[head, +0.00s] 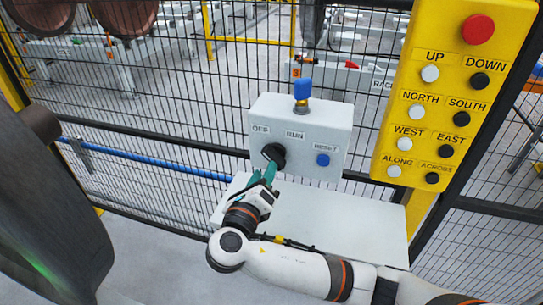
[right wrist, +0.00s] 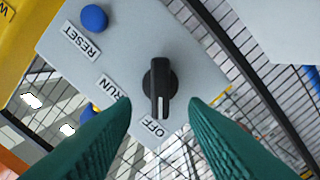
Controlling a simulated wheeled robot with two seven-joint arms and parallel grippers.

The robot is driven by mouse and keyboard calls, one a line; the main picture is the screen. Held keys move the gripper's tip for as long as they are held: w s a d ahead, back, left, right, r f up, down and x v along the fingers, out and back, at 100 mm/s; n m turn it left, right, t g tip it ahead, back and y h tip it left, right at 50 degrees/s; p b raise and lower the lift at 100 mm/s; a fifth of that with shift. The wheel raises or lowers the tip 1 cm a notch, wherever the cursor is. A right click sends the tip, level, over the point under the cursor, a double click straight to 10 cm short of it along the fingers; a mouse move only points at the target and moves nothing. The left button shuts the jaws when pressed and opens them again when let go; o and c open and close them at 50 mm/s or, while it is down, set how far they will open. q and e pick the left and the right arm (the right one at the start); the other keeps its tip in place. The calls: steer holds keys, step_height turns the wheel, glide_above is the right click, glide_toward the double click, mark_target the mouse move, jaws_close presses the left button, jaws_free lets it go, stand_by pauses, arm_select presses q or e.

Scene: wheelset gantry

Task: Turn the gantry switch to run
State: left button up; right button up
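The gantry switch is a black rotary knob (head: 274,153) on the front of a light grey control box (head: 301,117). In the right wrist view the knob (right wrist: 160,88) has its white line toward the OFF label (right wrist: 154,130). The RUN label (right wrist: 109,91) sits to the left of it. My right gripper (head: 267,172) is at the knob in the head view, partly covering it. In the right wrist view its two green fingers (right wrist: 160,108) are open, one on each side of the knob, with gaps visible. My left gripper is not in view.
A blue RESET button (head: 323,159) is right of the knob, and a blue-topped fitting (head: 302,90) stands on the box. A white shelf (head: 350,222) lies below. A yellow button pendant (head: 447,90) is at right. Black mesh fence (head: 180,110) stands behind.

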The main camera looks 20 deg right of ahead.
mark_target(270, 160)
steer(key=x, duration=0.7)
